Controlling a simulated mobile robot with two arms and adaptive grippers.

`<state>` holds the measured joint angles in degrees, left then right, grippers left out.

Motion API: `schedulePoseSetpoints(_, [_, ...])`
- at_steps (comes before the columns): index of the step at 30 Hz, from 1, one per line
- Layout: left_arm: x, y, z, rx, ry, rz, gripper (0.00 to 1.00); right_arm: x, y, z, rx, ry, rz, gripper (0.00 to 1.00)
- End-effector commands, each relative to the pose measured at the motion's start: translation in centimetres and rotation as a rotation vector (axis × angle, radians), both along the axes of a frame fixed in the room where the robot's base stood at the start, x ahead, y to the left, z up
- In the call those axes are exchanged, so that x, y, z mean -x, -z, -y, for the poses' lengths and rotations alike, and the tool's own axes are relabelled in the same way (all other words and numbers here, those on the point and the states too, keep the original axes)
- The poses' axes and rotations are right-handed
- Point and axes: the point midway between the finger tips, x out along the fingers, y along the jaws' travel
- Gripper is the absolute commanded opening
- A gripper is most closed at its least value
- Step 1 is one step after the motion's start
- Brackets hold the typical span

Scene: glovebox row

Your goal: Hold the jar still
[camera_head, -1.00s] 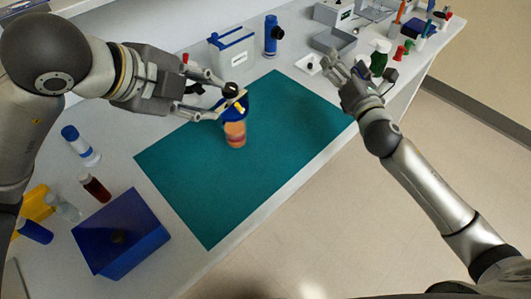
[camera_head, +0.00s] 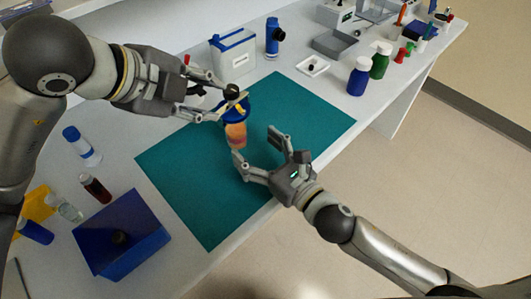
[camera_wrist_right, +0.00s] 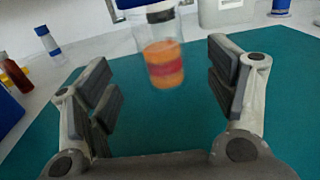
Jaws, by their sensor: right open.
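The jar (camera_head: 236,134) is clear with orange contents and stands on the teal mat (camera_head: 300,100). It also shows in the right wrist view (camera_wrist_right: 164,66), ahead of and between the spread fingers, with gaps on both sides. A blue piece (camera_head: 235,110) with a yellow part is at the jar's top. My left gripper (camera_head: 229,103) is at this top from the left; whether its fingers are closed on it is unclear. My right gripper (camera_head: 257,147) is open and empty, just right of and in front of the jar.
A blue box (camera_head: 120,235) and several bottles and vials stand at the left. Blue and green bottles (camera_head: 380,60) stand back right. The mat's right side is clear.

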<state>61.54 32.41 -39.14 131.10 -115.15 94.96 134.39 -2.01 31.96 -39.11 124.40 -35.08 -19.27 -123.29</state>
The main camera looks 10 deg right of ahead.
Motion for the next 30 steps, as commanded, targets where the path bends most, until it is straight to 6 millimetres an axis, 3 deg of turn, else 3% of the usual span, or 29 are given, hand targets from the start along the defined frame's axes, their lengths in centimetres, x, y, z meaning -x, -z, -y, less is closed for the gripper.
schedulePoseSetpoints(6, [0.0,0.0,0.0,0.0,0.0,0.0,0.36,-3.5,-0.1,-2.2,-0.002,0.003,0.001,0.78])
schedulePoseSetpoints(12, [0.0,0.0,0.0,0.0,0.0,0.0,0.36,-5.8,0.0,-3.6,-0.003,0.002,-0.002,0.78])
schedulePoseSetpoints(26, [0.0,0.0,0.0,0.0,0.0,0.0,0.36,-6.8,0.1,-4.2,-0.001,0.002,-0.003,0.78])
schedulePoseSetpoints(30, [0.0,0.0,0.0,0.0,0.0,0.0,0.36,-6.8,0.1,-4.2,-0.001,0.002,-0.003,0.59])
